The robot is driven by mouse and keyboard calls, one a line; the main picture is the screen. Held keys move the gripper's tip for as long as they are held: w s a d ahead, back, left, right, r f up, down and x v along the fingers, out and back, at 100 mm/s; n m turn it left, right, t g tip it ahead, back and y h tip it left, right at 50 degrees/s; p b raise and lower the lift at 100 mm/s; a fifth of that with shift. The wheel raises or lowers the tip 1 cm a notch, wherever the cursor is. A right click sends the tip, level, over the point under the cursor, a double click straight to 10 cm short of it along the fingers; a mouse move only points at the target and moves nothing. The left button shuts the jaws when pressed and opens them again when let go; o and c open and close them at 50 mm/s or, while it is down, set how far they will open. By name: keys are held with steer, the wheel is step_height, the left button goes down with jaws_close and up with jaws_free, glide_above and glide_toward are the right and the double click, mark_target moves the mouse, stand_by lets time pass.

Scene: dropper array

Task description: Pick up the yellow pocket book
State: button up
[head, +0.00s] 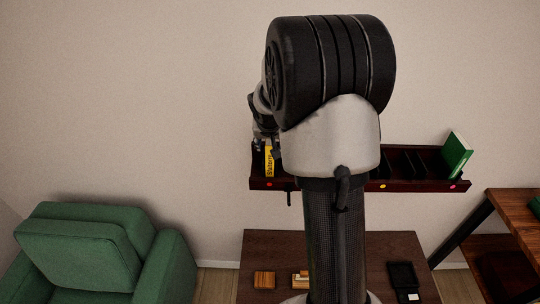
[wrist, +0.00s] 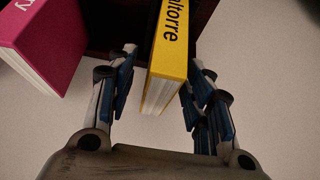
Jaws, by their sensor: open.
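The yellow pocket book (head: 269,161) stands upright in the left part of a dark wall shelf in the head view. In the wrist view the yellow book (wrist: 172,50) shows its spine with black lettering and its pale page edge. My gripper (wrist: 155,95) is open, with one finger on each side of the book. The right fingers look close to the cover, and a gap shows on the left. I cannot tell whether any finger touches it. In the head view my gripper (head: 266,143) is partly hidden behind my arm.
A magenta book (wrist: 45,40) stands to the left in the wrist view. A green book (head: 457,153) leans at the right end of the dark shelf (head: 420,186). Below are a brown table (head: 262,244) with small items, a green armchair (head: 80,255) and another wooden table (head: 515,205).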

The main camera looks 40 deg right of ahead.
steer(key=x, duration=0.3)
steer(key=shift+f, duration=0.1)
steer(key=shift+a, duration=0.1)
steer(key=shift+c, duration=0.3)
jaws_close()
